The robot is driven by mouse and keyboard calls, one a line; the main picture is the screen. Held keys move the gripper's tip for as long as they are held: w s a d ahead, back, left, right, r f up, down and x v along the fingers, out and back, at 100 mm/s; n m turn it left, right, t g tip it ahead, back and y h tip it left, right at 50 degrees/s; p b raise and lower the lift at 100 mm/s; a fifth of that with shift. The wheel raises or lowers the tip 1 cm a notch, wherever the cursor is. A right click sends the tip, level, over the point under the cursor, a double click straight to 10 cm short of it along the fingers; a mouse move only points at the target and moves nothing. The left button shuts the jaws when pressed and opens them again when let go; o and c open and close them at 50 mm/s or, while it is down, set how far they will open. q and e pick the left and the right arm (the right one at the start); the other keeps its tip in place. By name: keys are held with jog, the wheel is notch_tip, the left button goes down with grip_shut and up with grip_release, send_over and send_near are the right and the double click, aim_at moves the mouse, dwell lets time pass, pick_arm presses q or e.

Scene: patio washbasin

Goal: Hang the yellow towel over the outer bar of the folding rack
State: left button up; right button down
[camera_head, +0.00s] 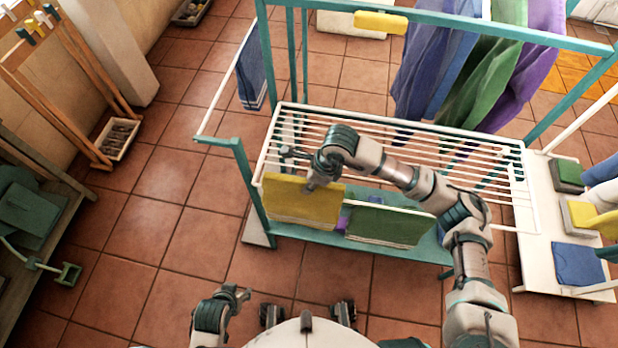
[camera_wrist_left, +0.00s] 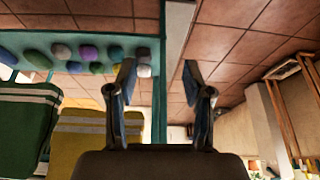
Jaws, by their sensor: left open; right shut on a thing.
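The yellow towel (camera_head: 292,208) hangs at the front left of the folding rack (camera_head: 400,150), with its top near the outer bar (camera_head: 446,206). Its pale-striped lower edge hangs down, and it also shows in the left wrist view (camera_wrist_left: 82,150). My right gripper (camera_head: 314,185) is shut on the towel's upper right part. The fingertips are partly hidden, and I cannot tell whether the towel is fully folded over the bar. My left gripper (camera_head: 238,296) is low, in front of the rack and apart from the towel. Its fingers are open and empty in the left wrist view (camera_wrist_left: 158,85).
A green towel (camera_head: 385,227) hangs just right of the yellow one. Long cloths (camera_head: 490,70) hang from the teal frame behind. A white bench (camera_head: 540,235) with folded cloths stands at right. The tiled floor at left (camera_head: 165,230) is clear.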

notch_tip(320, 180, down, 4)
jog(key=shift+r+b, duration=0.25)
jog(key=shift+b, duration=0.65)
notch_tip(320, 180, down, 3)
jog(key=shift+f+b, duration=0.1)
jog(key=shift+b, duration=0.8)
pick_arm(q)
jog(key=w+d+r+t+h, duration=0.1)
jog(key=w+d+r+t, duration=0.1)
jog(key=w+t, duration=0.2)
jog(key=w+d+r+t+h, duration=0.1)
jog(key=w+d+r+t, duration=0.1)
jog(key=w, duration=0.5)
jog(key=shift+w+d+r+t, duration=0.2)
jog(key=shift+w+r+t, duration=0.15)
jog(key=shift+r+t, duration=0.6)
pick_arm(e)
jog(key=shift+f, duration=0.2)
pick_arm(q)
jog(key=shift+f, duration=0.15)
pick_arm(e)
jog(key=c, duration=0.9)
grip_release()
jog(key=shift+c, duration=0.2)
